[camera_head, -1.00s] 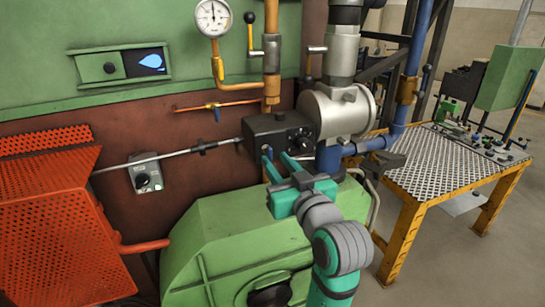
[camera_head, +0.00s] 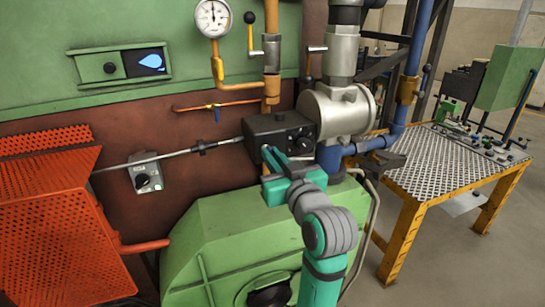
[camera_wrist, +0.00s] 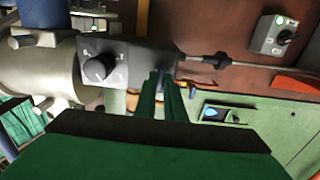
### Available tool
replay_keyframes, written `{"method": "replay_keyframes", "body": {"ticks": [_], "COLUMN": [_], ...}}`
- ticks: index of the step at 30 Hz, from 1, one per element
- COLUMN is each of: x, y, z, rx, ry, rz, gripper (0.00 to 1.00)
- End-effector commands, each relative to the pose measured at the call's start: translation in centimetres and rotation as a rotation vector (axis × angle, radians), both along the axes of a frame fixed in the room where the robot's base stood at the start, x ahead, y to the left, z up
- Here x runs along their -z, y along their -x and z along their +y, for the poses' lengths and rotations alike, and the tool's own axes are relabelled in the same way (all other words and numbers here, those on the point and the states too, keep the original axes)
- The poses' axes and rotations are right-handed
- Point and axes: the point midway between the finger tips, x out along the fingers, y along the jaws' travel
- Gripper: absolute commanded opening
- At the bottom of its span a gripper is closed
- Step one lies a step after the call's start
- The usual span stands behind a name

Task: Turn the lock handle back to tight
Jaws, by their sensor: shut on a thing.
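A black control box (camera_head: 264,128) with a round dial (camera_head: 303,140) sits left of the grey metal valve body. The box and dial also show in the wrist view (camera_wrist: 98,68). My gripper (camera_head: 267,153) is at the box's lower front edge, left of the dial. In the wrist view its green fingers (camera_wrist: 165,90) are close together against the box's side. It is shut on what appears to be the lock handle, which the fingers hide almost completely. I cannot tell the handle's angle.
A thin metal rod (camera_head: 170,155) runs left from the box above a grey switch box (camera_head: 145,174). The grey valve body (camera_head: 345,112) and blue pipe (camera_head: 375,143) are close on the right. A green housing (camera_head: 225,240) lies below my arm.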

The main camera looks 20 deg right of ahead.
Motion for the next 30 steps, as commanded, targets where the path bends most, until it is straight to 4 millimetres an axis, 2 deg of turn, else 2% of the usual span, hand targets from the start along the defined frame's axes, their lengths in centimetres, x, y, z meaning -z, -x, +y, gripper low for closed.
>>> {"method": "replay_keyframes", "body": {"ticks": [11, 30], "x": [0.06, 0.17], "y": [-0.01, -0.02], "z": [0.03, -0.11], "rx": [-0.002, -0.002], "ry": [-0.143, -0.733], "rz": [0.006, 0.028], "gripper": [0.0, 0.0]}}
